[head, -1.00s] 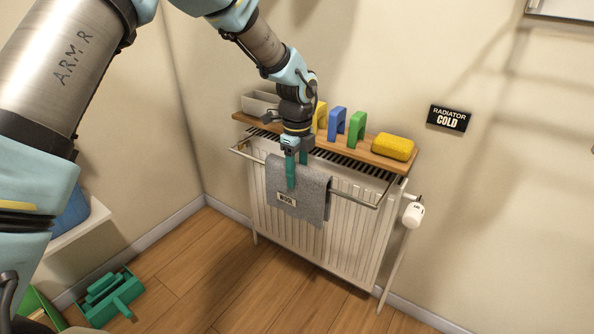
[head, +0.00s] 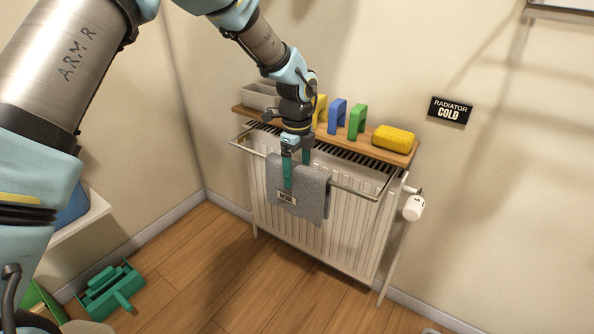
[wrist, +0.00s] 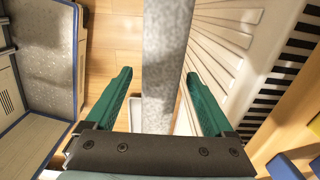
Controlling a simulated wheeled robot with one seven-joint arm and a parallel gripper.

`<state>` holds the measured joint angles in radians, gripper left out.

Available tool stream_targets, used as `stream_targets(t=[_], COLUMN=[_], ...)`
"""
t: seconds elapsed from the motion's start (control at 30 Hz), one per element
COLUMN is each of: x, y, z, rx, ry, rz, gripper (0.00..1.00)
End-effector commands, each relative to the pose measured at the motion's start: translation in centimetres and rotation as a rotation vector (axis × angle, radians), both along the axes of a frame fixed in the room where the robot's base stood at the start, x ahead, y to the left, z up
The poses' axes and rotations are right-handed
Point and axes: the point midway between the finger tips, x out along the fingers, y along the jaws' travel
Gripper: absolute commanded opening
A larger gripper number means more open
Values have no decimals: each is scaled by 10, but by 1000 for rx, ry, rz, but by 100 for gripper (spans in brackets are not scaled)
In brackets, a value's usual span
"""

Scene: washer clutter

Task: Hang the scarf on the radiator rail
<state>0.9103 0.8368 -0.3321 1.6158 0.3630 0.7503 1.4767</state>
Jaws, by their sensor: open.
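The grey scarf (head: 314,199), with a small label near its lower left, hangs draped over the metal radiator rail (head: 353,190). The rail runs along the front of the white radiator (head: 345,235). My gripper (head: 296,176) is over the scarf at the rail, with one teal finger in front and the other behind. In the wrist view the scarf shows as a grey strip (wrist: 165,50) between the open fingers (wrist: 159,76), with a gap on each side. The scarf's back side is hidden in the head view.
A wooden shelf (head: 366,151) above the radiator holds a grey bin (head: 262,95), yellow, blue and green arch-shaped pieces, and a yellow sponge (head: 394,138). A white valve (head: 413,207) sticks out at the right. A green dustpan-like item (head: 110,290) lies on the floor.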

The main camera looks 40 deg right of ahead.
Motion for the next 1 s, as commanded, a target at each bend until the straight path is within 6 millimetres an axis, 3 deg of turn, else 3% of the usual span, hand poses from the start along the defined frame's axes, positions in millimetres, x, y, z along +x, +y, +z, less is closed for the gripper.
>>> stream_targets(t=[0.27, 0.7, 1.0], x=[0, 1, 0], y=[0, 0, 0], z=[8, 88, 108], rx=[-1, -2, 0], ry=[0, -1, 0], rz=[0, 1, 0], gripper=[87, 87, 87])
